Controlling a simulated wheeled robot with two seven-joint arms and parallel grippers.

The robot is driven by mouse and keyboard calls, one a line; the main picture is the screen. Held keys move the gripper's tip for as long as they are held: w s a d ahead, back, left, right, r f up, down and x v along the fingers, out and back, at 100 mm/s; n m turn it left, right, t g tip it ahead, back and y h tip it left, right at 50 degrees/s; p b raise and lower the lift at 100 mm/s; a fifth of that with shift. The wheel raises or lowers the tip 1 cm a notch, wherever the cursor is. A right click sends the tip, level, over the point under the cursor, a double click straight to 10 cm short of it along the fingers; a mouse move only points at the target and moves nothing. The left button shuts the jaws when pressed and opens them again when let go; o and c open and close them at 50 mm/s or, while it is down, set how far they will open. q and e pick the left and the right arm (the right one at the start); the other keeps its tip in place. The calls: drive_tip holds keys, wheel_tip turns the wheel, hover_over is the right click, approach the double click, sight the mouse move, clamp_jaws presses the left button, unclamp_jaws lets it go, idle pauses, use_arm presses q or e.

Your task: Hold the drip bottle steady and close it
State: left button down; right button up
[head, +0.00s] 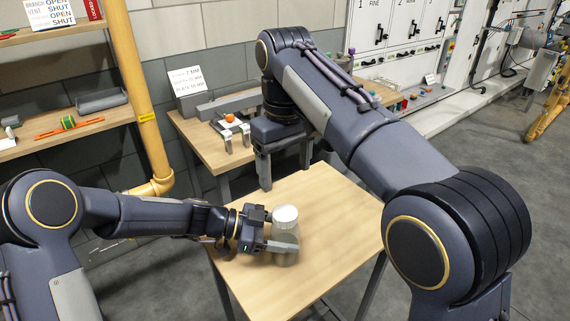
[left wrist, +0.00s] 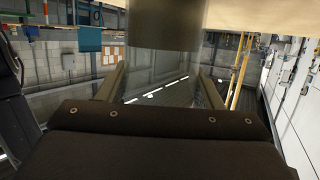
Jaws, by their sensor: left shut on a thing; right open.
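The drip bottle (head: 286,237) is a clear, greyish vessel standing upright near the middle of the wooden table, with a pale round lid (head: 285,213) at its top. I cannot tell whether the lid is fully tight. My left gripper (head: 283,232) is shut around the bottle's body from the left. In the left wrist view the clear bottle (left wrist: 162,75) sits between the two fingers, with a dark grey band at the table side. My right gripper (head: 286,168) is open and empty, pointing down, above and behind the bottle, apart from it.
The wooden table (head: 335,215) is otherwise bare. Behind it stands a bench (head: 196,135) with a sign, grey blocks and an orange knob (head: 229,118). A yellow pipe (head: 137,95) rises at the left beside shelves. White cabinets (head: 395,30) line the back wall.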

use_arm(q)
drive_tip(key=shift+c, duration=1.6)
unclamp_jaws()
drive_tip(key=b+v, duration=0.2)
drive_tip(key=v, duration=0.6)
